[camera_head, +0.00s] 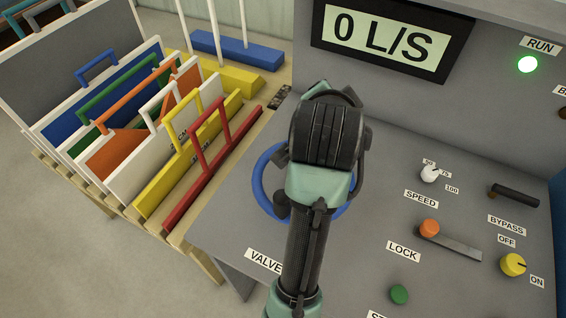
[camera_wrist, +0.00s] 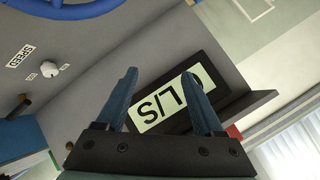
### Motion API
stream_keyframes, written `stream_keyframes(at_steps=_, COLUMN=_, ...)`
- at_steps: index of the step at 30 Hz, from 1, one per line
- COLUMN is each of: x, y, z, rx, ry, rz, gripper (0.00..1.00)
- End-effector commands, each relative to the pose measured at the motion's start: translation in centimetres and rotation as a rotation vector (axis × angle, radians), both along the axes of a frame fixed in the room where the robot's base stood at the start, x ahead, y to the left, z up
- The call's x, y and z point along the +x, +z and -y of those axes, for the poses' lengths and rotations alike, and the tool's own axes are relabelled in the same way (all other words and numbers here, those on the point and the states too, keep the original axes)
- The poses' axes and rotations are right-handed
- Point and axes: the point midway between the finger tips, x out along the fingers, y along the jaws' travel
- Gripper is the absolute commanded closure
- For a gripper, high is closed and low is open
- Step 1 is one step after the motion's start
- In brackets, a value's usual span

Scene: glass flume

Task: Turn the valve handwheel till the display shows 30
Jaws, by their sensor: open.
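The display (camera_head: 388,39) at the top of the head view reads "0 L/S". It also shows, tilted, in the wrist view (camera_wrist: 172,104) beyond my fingers. The blue valve handwheel (camera_head: 259,181) lies on the grey panel, partly hidden behind my arm in the head view. A piece of its rim shows at the top left of the wrist view (camera_wrist: 62,8). My gripper (camera_wrist: 164,92) is open, its two blue fingers apart with nothing between them. In the head view my wrist covers the fingers, and I cannot tell how far they are from the handwheel.
Right of the handwheel are a white SPEED knob (camera_head: 429,174), an orange-ended LOCK lever (camera_head: 450,244), a black BYPASS lever (camera_head: 515,195), a yellow OFF/ON knob (camera_head: 513,265) and a green button (camera_head: 399,294). The RUN lamp (camera_head: 527,64) glows green. Handled coloured boards stand in a rack (camera_head: 120,205) at left.

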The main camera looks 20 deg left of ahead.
Motion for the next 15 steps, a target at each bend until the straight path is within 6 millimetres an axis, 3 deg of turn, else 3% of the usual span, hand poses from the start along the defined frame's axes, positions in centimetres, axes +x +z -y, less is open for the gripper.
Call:
stream_keyframes(at_steps=1, x=-0.5, y=1.4, z=-0.4, rx=0.013, ry=-0.008, rz=-0.066, gripper=0.31)
stream_keyframes(at_steps=8, x=-3.5, y=0.9, z=-1.7, rx=0.060, ry=-0.082, rz=-0.355, gripper=0.31)
stream_keyframes(at_steps=15, x=-8.0, y=1.6, z=-2.3, rx=0.069, ry=-0.194, rz=-0.646, gripper=0.31)
